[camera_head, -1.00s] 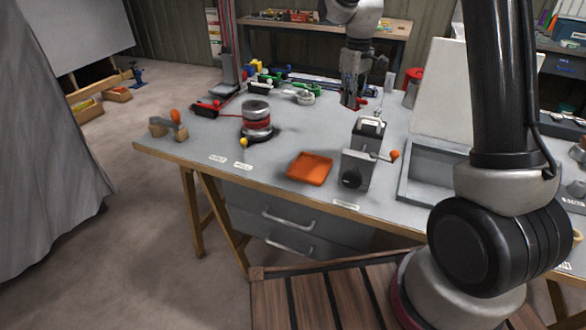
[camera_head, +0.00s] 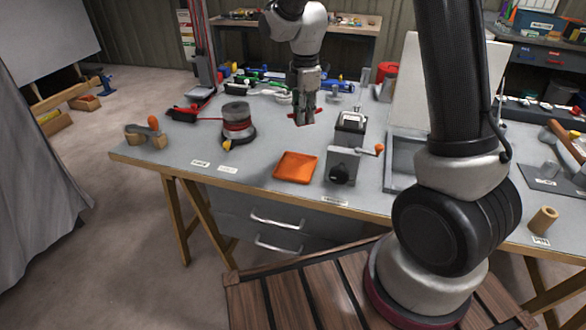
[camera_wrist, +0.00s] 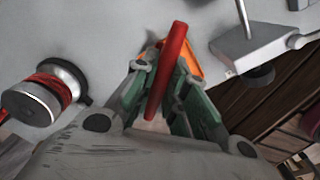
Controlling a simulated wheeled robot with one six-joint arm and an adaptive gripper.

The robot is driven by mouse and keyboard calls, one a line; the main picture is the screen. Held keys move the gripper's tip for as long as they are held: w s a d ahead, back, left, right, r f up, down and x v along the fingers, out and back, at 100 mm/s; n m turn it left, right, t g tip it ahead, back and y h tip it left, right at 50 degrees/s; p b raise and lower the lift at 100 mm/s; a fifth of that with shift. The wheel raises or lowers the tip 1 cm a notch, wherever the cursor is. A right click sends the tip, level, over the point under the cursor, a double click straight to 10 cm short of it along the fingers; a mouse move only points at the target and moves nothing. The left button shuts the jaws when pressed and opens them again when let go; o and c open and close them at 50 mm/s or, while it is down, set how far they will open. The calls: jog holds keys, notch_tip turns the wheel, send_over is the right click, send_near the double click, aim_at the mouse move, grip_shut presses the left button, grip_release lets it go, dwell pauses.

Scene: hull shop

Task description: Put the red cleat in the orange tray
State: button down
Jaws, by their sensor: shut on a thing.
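My gripper (camera_head: 303,117) is shut on the red cleat (camera_wrist: 167,70), a long red bar held across the fingertips in the wrist view. In the head view only small red ends of the cleat (camera_head: 319,112) show beside the fingers, above the workbench. The orange tray (camera_head: 296,166) is a shallow square near the bench's front edge, nearer the camera than my gripper. In the wrist view the tray (camera_wrist: 194,66) is mostly hidden behind the cleat and fingers.
A grey crank device with an orange knob (camera_head: 344,164) stands just right of the tray. A red-banded drum (camera_head: 237,127) stands to the left. A wooden block with an orange-handled tool (camera_head: 148,138) is farther left. Bare bench lies between drum and tray.

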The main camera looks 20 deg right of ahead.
aim_at(296, 169)
jog(key=s+a+f+n, duration=0.2)
jog(key=s+a+n, duration=0.25)
jog(key=n, duration=0.55)
jog(key=f, duration=1)
jog(key=shift+s+d, duration=0.1)
jog(key=shift+d, duration=0.3)
jog(key=shift+f, duration=0.1)
jog(key=c, duration=1.4)
grip_release()
jog(key=shift+c, duration=0.2)
